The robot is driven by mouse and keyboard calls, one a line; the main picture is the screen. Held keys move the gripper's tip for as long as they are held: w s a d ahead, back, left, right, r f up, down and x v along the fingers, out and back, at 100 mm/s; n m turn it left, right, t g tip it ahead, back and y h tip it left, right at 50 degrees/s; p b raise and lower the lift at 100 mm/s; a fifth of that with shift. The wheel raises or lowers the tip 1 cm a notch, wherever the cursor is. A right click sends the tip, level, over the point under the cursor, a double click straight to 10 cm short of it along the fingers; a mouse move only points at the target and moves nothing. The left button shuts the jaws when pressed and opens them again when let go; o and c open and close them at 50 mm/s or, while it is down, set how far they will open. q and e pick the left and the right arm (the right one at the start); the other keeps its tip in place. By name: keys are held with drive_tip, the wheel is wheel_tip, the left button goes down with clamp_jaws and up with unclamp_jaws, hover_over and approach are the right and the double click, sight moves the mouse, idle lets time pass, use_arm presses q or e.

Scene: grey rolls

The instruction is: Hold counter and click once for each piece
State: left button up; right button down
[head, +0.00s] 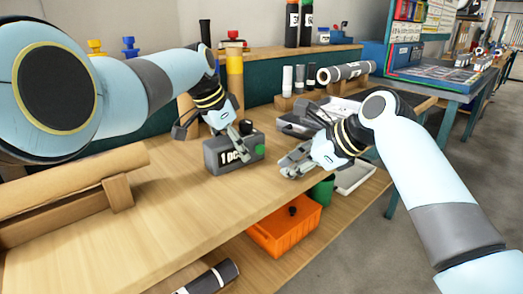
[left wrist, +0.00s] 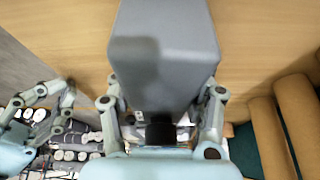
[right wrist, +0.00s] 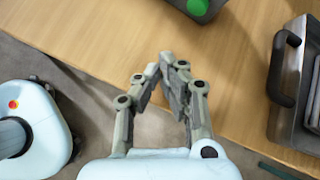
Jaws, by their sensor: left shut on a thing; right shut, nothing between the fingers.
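The left wrist view shows the grey body (left wrist: 185,50) between the fingers. My right gripper (head: 289,166) is shut and empty, to the right of the counter and apart from the button. Its fingertips meet in the right wrist view (right wrist: 172,75).
A grey roll (head: 345,71) and several small upright rolls (head: 300,78) are at the back. A metal case (right wrist: 305,85) with a dark handle is at right. A brown roll (head: 70,180) lies at left. An orange bin (head: 284,238) is below. Bench front is clear.

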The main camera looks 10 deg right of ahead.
sight(273, 171)
drive_tip(key=shift+d, duration=0.1)
drive_tip(key=s, duration=0.1)
drive_tip(key=s+d+t, duration=0.1)
drive_tip(key=s+d, duration=0.1)
drive_tip(key=shift+f+t+y, duration=0.25)
drive_tip(key=shift+t+y, duration=0.05)
drive_tip(key=shift+y, duration=0.1)
drive_tip(key=shift+s+a, duration=0.15)
drive_tip(key=shift+w+a, duration=0.75)
drive_tip(key=shift+w, duration=0.5)
drive_tip(key=shift+w+a, duration=0.75)
drive_tip(key=shift+w, duration=0.55)
drive_tip(key=shift+w+a, duration=0.75)
drive_tip(key=shift+w, duration=0.5)
drive_tip(key=shift+w+a, duration=0.1)
drive_tip(key=shift+w+a, duration=0.15)
drive_tip(key=shift+w, duration=0.1)
